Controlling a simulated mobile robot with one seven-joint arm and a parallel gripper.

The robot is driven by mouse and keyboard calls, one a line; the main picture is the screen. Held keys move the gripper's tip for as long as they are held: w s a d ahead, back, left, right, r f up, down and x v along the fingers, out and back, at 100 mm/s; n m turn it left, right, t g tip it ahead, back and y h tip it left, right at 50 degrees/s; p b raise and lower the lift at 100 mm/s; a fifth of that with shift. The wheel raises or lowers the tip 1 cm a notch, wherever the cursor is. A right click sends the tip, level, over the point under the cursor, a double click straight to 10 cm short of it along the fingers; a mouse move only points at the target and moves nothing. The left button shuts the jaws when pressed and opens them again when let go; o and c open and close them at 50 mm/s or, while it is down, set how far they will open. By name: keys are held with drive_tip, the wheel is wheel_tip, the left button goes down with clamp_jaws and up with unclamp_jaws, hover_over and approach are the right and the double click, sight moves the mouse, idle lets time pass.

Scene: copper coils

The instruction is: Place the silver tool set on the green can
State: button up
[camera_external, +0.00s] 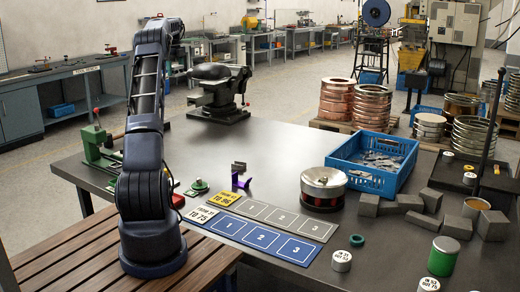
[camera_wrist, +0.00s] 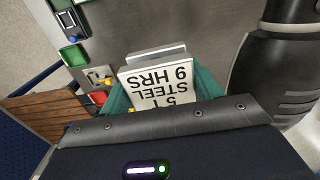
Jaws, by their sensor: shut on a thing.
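In the wrist view my gripper (camera_wrist: 165,95) has its teal fingers on either side of a pale silver-grey block (camera_wrist: 155,80) with black lettering that includes "STEEL" and "9 HRS". It is shut on this block; I cannot tell for sure that it is the silver tool set. In the external view the gripper and the block are hidden behind my arm.
A blue crate (camera_external: 375,181) with grey metal pieces stands right of centre. A round silver-topped pot (camera_external: 323,188) is beside it. Several grey blocks (camera_external: 457,226) and a small white-labelled tin (camera_external: 341,260) lie near the can. Numbered mats (camera_external: 262,238) cover the front middle.

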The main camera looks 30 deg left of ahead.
wheel_tip(320, 180, up, 9)
drive_tip(key=shift+f, duration=0.1)
drive_tip(key=w+d+m, duration=0.2)
drive_tip(key=w+d, duration=0.4)
drive_tip(key=d, duration=0.8)
drive_tip(key=w+d+m, duration=0.2)
drive_tip(key=w+d, duration=0.3)
drive_tip(key=d, duration=0.8)
drive_tip(key=w+d+m, duration=0.1)
drive_tip(key=w+d, duration=0.5)
drive_tip(key=d, duration=0.8)
drive_tip(key=s+d+m, duration=0.3)
drive_tip(key=d, duration=2)
drive_tip(key=s+d+m, duration=0.3)
drive_tip(key=d, duration=1.9)
drive_tip(key=m, duration=0.8)
hover_over(447, 244)
wheel_tip(447, 244, down, 38)
drive_tip(key=shift+f, duration=0.15)
